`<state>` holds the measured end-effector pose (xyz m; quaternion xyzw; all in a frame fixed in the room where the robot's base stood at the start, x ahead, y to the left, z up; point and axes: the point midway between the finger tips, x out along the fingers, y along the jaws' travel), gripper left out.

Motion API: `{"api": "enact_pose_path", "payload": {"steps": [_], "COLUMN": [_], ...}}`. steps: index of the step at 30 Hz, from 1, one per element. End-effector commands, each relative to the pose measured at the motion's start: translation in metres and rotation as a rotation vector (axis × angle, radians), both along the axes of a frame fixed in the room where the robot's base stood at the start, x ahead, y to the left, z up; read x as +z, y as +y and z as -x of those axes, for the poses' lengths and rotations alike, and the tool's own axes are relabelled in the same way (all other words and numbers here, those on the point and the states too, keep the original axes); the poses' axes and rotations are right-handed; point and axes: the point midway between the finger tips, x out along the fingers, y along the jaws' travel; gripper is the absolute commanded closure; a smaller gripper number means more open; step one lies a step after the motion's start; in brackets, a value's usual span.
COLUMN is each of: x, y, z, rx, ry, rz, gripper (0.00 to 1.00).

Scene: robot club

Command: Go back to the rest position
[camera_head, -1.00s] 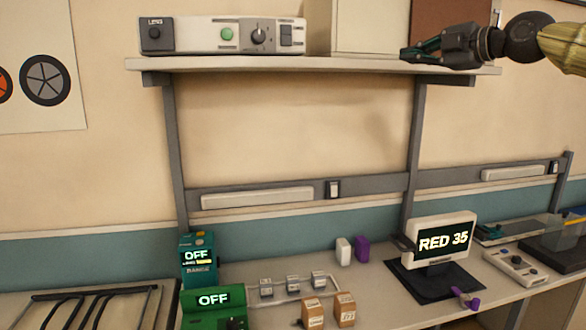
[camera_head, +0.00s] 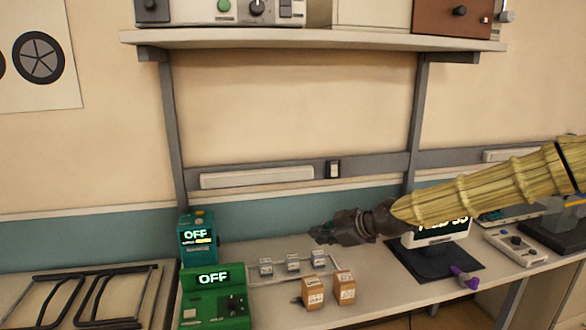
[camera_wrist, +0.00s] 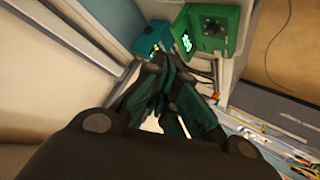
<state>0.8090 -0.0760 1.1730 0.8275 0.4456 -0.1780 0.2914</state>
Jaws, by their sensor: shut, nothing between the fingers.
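My gripper (camera_head: 324,235) is shut and empty. In the head view it hangs in front of the wall, above the workbench and below the shelf, pointing left. My yellow-sleeved arm reaches in from the right and covers part of the display that read RED 35. In the wrist view, the dark fingers of my gripper (camera_wrist: 172,92) point up toward a teal box (camera_wrist: 153,36) and a green box (camera_wrist: 212,28), apart from both as far as I can tell. No rest position is marked in view.
The shelf (camera_head: 300,40) runs above. On the bench are the green box (camera_head: 215,300) and teal box (camera_head: 197,238), both showing OFF, small brown boxes (camera_head: 314,291), a purple item (camera_head: 465,278) and a control box (camera_head: 516,247). A black wire rack (camera_head: 90,290) lies left.

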Motion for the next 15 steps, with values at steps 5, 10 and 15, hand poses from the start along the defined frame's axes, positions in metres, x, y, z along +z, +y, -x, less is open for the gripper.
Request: {"api": "enact_pose_path", "payload": {"steps": [5, 10, 15], "x": [-0.102, -0.188, -0.268], "y": [0.012, 0.014, 0.007], "z": [0.041, 0.088, 0.145], "rx": [-0.082, -0.186, -0.309], "ry": [0.194, 0.372, 0.540], "rz": [-0.027, -0.043, -0.041], "gripper": [1.00, 1.00, 1.00]}}
